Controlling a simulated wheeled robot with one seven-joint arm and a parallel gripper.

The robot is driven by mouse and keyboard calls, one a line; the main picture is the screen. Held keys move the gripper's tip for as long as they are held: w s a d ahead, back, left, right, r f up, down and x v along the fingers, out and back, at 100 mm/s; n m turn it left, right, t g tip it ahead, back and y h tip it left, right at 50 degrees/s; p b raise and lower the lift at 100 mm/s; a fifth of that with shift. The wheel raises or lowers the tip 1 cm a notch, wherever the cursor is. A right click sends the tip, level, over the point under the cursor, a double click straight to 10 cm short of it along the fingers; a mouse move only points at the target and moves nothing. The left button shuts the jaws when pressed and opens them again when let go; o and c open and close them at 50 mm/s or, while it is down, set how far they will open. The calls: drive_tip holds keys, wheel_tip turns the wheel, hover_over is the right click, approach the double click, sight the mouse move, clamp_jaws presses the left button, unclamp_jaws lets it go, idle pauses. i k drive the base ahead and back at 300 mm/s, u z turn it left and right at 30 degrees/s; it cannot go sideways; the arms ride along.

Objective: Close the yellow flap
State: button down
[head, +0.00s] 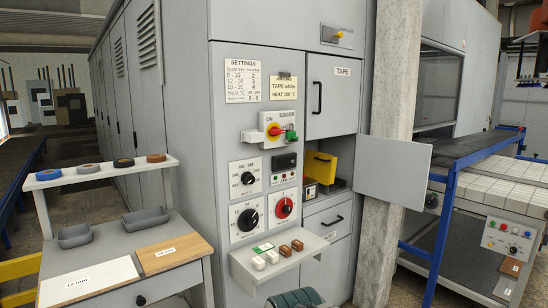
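The yellow flap (320,168) is in an open compartment of the grey machine cabinet, below the door labelled TAPE. It has a small dark handle near its top edge and appears to stand raised, above a small dark device (309,190) with a pale label. The grey compartment door (393,171) is swung wide open to the right, in front of the concrete pillar. The inside of the compartment behind the flap is mostly hidden. My gripper is not in view.
The control panel with red and black knobs (284,208) is left of the compartment. A small shelf (278,263) with white and brown blocks juts out below. A side table (129,257) stands left; a blue-framed conveyor (445,205) stands right. A ribbed teal object (297,300) shows at the bottom edge.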

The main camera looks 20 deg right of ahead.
sight(317, 166)
drive_tip(key=i, duration=1.2)
drive_tip(key=z, duration=2.3)
drive_tip(key=i, duration=2.15)
drive_tip(key=u, duration=2.3)
